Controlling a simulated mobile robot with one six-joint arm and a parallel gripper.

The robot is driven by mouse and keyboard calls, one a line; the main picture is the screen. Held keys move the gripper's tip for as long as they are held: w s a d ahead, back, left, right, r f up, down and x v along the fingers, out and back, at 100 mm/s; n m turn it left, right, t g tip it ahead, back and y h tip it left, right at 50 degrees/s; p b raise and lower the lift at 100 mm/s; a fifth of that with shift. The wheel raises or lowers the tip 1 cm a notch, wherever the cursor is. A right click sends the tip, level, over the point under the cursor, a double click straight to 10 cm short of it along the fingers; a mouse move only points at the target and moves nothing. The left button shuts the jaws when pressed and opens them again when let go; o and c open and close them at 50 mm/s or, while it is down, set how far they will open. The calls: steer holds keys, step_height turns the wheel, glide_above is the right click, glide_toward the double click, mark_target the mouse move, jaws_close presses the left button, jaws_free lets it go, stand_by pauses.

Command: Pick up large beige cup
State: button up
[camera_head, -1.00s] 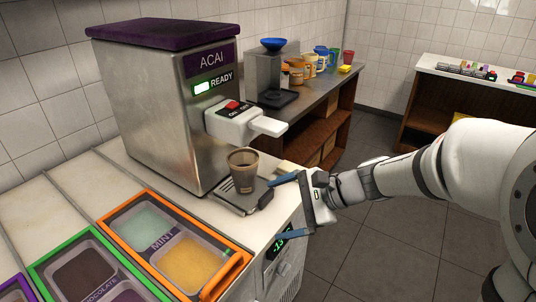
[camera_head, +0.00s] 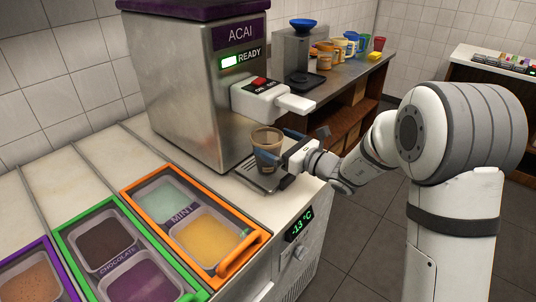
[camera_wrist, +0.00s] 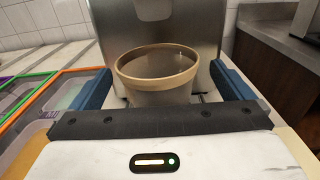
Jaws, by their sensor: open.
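The large beige cup (camera_head: 267,148) stands upright on the drip tray (camera_head: 250,180) under the acai machine's spout. In the wrist view the cup (camera_wrist: 158,72) shows its beige rim and open top, centred between the two blue fingers. My gripper (camera_head: 276,149) is open at the cup, with one finger on each side of it. In the wrist view my gripper (camera_wrist: 162,88) shows visible gaps between both fingers and the cup. The cup's lower part is hidden there by the gripper body.
The acai machine (camera_head: 195,85) rises behind the cup, and its white dispensing head (camera_head: 265,100) juts out above. Orange-framed topping bins (camera_head: 165,195) lie at the left. The counter's front edge is close by. A back shelf holds several mugs (camera_head: 338,48).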

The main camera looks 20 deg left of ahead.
mark_target(256, 134)
steer(key=x, duration=0.3)
steer(key=shift+a+f, duration=0.15)
steer(key=shift+a, duration=0.15)
steer(key=shift+c, duration=0.6)
steer(key=c, duration=1.2)
steer(key=shift+c, duration=1)
